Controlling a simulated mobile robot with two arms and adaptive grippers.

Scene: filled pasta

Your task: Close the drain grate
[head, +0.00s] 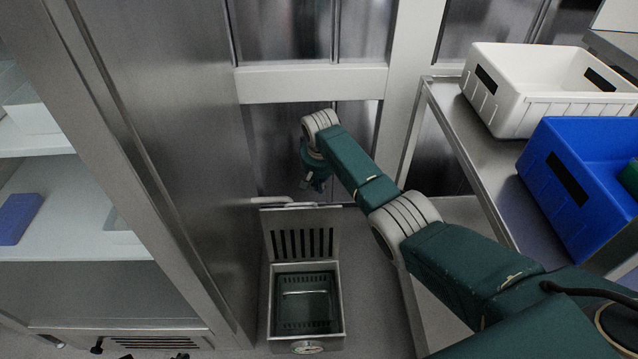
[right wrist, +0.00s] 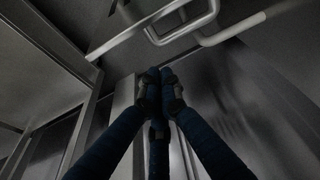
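The drain (head: 305,300) is a rectangular metal box on the floor at the lower middle of the head view, its top open and its inside showing. Its slotted grate (head: 302,234) stands raised, roughly upright, at the far edge of the box. My right gripper (head: 318,182) is above and behind the raised grate, pointing down, apart from it as far as I can see. In the right wrist view, the dark fingers of my right gripper (right wrist: 158,76) meet at the tips with nothing visible between them. My left gripper is not in view.
A steel cabinet (head: 205,150) stands close on the left, with open shelves. A metal cart (head: 450,110) on the right carries a white crate (head: 545,110) and a blue crate (head: 565,190). A bent metal handle (right wrist: 182,30) shows above the fingers in the right wrist view.

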